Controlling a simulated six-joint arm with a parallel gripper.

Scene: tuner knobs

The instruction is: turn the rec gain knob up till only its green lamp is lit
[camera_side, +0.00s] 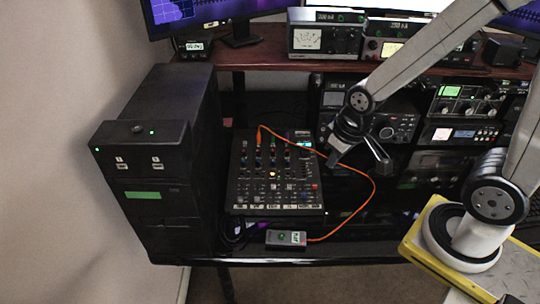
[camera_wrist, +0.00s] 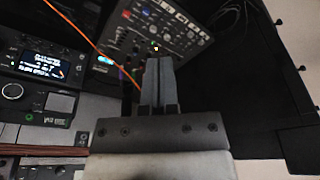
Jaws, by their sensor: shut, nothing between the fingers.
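A black mixer (camera_side: 276,190) with several small knobs lies on the desk in the side view; its panel also shows at the top of the wrist view (camera_wrist: 185,30). I cannot read its labels, so I cannot tell which knob is rec gain. One amber lamp (camera_side: 272,174) glows among its knobs, and a small yellowish light (camera_wrist: 155,48) shows near my fingertips in the wrist view. I cannot make out a lit green lamp beside it. My gripper (camera_side: 335,158) is shut and empty, above the mixer's right side. Its fingers (camera_wrist: 158,62) hide part of the panel.
A black tower (camera_side: 150,190) stands left. Stacked rack units (camera_side: 465,107) stand right, under a wooden shelf (camera_side: 262,50).

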